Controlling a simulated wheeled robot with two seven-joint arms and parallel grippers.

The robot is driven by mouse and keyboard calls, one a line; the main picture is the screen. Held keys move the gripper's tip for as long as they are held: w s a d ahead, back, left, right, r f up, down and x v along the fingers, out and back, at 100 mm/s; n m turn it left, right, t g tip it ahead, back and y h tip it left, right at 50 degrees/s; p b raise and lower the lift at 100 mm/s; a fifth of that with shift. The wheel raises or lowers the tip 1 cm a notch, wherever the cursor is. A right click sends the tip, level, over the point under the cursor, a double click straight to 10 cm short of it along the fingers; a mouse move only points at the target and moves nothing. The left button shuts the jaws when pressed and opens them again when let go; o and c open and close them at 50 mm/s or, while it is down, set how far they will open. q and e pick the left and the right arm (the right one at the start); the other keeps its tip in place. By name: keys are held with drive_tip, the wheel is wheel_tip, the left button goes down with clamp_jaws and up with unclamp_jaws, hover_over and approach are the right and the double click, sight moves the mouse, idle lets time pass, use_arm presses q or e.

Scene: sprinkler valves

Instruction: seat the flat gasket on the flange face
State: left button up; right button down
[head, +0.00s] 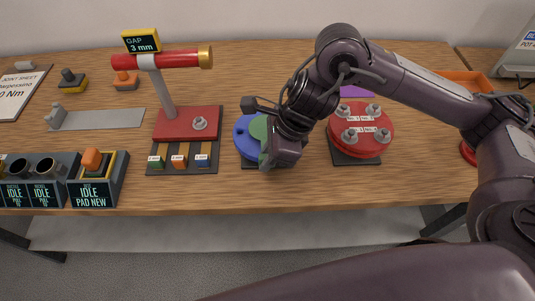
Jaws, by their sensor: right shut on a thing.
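The flange's right side is hidden by my gripper. A round red flange part (376,139) with several bolts and white labels sits to the right on a dark base. My left gripper is not in view.
A red stand (171,124) with a horizontal red bar and a "GAP 3 mm" sign (142,41) rises left of the flange. Dark boxes reading "IDLE" (93,188) stand at front left. An orange tray (462,80) is behind my right arm.

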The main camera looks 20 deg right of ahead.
drive_tip(key=shift+f+b, duration=0.55)
drive_tip(key=shift+f, duration=0.05)
drive_tip(key=c, duration=1.3)
unclamp_jaws()
drive_tip(key=shift+o, duration=0.2)
drive_tip(key=shift+r, duration=0.1)
drive_tip(key=w+p+v, duration=0.1)
drive_tip(key=p+v, duration=0.4)
drive_tip(key=v, duration=0.2)
drive_tip(key=shift+s+d+r+p, duration=0.2)
drive_tip(key=shift+s+r+p, duration=0.25)
drive_tip(key=shift+s, duration=0.1)
